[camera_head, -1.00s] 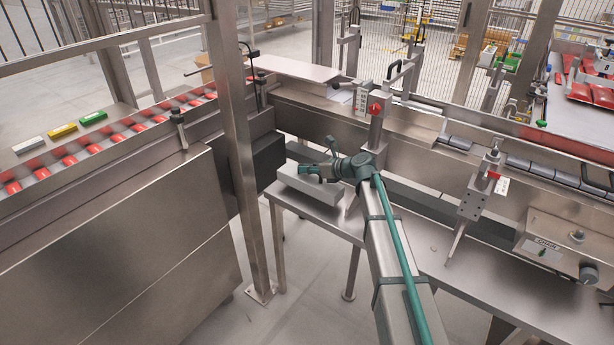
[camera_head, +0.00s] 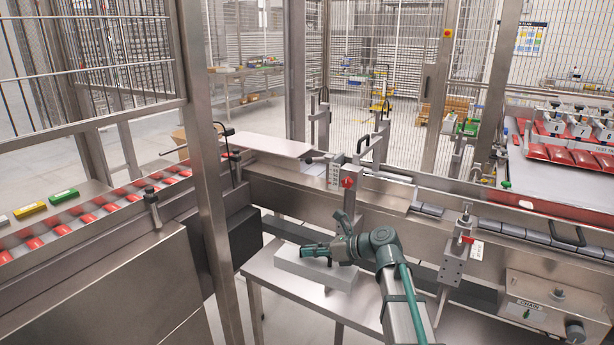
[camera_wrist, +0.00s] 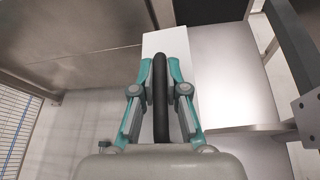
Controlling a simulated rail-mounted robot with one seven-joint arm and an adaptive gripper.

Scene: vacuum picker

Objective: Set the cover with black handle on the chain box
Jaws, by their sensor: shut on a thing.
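My gripper (camera_head: 305,250) is at the left part of the steel table. It is shut on a black handle (camera_wrist: 160,85), which stands upright between the teal fingers (camera_wrist: 160,92) in the wrist view. The cover, a long pale grey block (camera_head: 315,270), lies under my gripper at the table's back left. I cannot tell whether it touches the table. A steel box with a knob and a label that seems to read CHAIN (camera_head: 548,305) is at the right, on the front of the conveyor line.
A steel table (camera_head: 290,300) stands below the arm. A steel post (camera_head: 205,170) rises left of it. A conveyor with red packs (camera_head: 110,205) runs at the left. Brackets with red knobs (camera_head: 348,183) (camera_head: 467,239) stand along the line. Another black handle (camera_head: 568,236) sits at the right.

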